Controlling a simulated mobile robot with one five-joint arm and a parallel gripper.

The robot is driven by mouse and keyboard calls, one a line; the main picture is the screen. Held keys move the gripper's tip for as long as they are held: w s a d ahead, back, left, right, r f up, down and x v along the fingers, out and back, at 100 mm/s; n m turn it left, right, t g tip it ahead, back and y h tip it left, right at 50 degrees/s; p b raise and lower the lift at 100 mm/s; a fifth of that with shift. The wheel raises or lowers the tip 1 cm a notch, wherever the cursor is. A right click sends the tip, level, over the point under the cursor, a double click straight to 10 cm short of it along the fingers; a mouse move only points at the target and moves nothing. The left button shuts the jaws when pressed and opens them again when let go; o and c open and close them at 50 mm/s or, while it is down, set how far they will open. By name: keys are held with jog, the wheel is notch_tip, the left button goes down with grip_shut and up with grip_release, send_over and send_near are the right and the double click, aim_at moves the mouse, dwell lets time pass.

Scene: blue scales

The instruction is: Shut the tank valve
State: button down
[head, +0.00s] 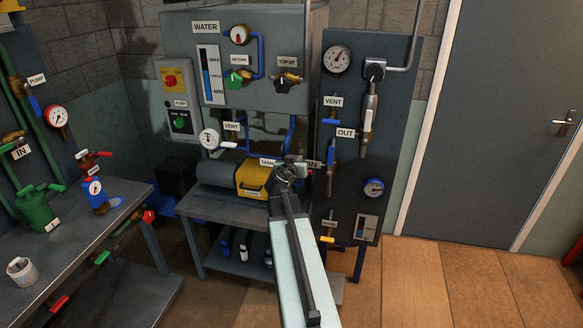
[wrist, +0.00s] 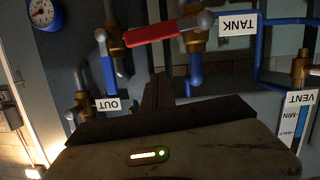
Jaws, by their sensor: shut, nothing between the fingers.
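The TANK label (wrist: 237,23) shows upside down in the wrist view, and partly beside my arm in the head view (head: 267,161). Next to it is a brass valve (wrist: 195,40) with a red lever (wrist: 150,35) lying roughly sideways, slightly tilted. A blue pipe (wrist: 195,70) runs from this valve, roughly across the lever's line. My gripper (wrist: 158,92) is shut and empty, its tips just below the lever in the picture; I cannot tell if they touch it. In the head view my gripper (head: 288,172) covers the valve area.
A blue lever (wrist: 109,75) by the OUT label (wrist: 108,104) is close at the left in the wrist view. A gauge (wrist: 42,12) is at top left. In the head view a yellow box (head: 252,180) and bench (head: 225,206) sit left of my gripper.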

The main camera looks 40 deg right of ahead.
jog(key=f+b, duration=0.3)
jog(key=f, duration=0.1)
jog(key=shift+d+b, duration=0.3)
jog(key=shift+b, duration=0.1)
jog(key=shift+s+f+m+b, duration=0.25)
jog(key=shift+f+m+b, duration=0.1)
jog(key=shift+f+b, duration=0.15)
jog(key=shift+s+f+m+b, duration=0.25)
jog(key=shift+f+m+b, duration=0.1)
jog(key=shift+f+b, duration=0.15)
jog(key=shift+r, duration=0.1)
